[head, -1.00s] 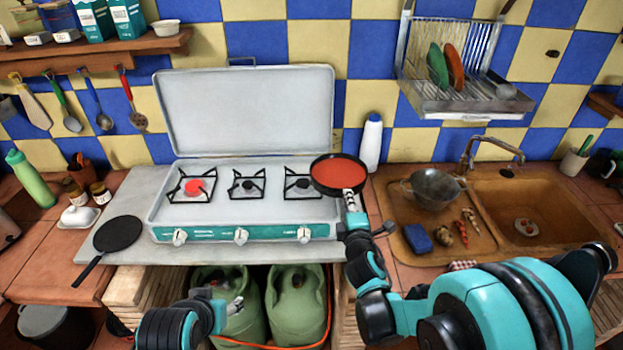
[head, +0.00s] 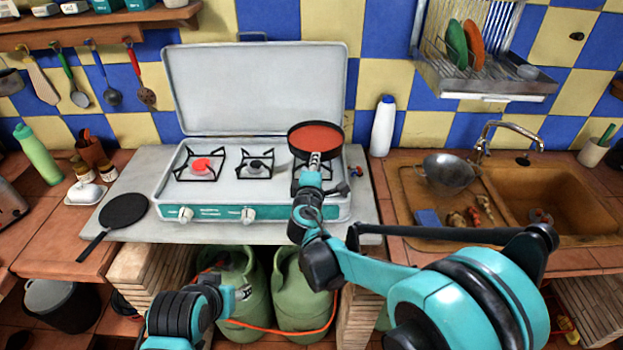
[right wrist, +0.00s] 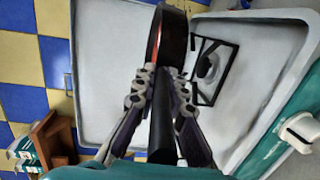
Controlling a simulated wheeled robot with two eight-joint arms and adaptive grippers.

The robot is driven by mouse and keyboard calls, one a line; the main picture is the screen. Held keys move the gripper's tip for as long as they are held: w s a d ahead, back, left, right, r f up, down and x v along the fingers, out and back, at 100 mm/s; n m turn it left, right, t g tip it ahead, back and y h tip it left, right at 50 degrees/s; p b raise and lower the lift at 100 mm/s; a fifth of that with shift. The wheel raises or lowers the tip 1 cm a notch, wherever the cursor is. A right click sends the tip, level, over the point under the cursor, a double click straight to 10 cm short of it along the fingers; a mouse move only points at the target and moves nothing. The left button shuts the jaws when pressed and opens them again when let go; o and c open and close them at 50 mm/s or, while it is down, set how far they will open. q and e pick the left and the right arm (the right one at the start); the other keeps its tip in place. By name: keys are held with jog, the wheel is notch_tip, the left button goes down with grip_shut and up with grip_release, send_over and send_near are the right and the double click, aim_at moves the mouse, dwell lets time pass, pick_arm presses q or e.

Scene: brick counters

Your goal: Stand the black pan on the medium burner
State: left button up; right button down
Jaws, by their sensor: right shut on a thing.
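A round pan (head: 316,137) with a black rim and red inside is held above the right burner (head: 300,172), hiding most of it. My right gripper (head: 314,160) is shut on its handle; the right wrist view shows the fingers (right wrist: 160,85) around the dark handle (right wrist: 162,138), with a burner grate (right wrist: 212,68) beside the pan. The left burner (head: 201,165) has a red centre; the middle burner (head: 255,165) is bare. A flat all-black pan (head: 123,210) lies left of the stove. My left gripper (head: 226,300) is low in front of the counter, its fingers unclear.
The stove's raised lid (head: 255,90) stands behind the burners. A white bottle (head: 383,127) is right of the stove, then the sink (head: 545,205) with a metal bowl (head: 447,170). Green gas bottles (head: 300,298) stand under the counter.

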jog(key=f, duration=0.1)
jog(key=f+b, duration=0.1)
jog(key=f, duration=0.1)
jog(key=w+a+f+b, duration=0.1)
jog(key=f, duration=0.1)
jog(key=shift+r, duration=0.1)
jog(key=shift+f+b, duration=0.35)
jog(key=shift+b, duration=0.05)
jog(key=c, duration=1.6)
grip_release()
jog(key=shift+c, duration=0.2)
jog(key=shift+o, duration=0.3)
jog(key=shift+r, duration=0.1)
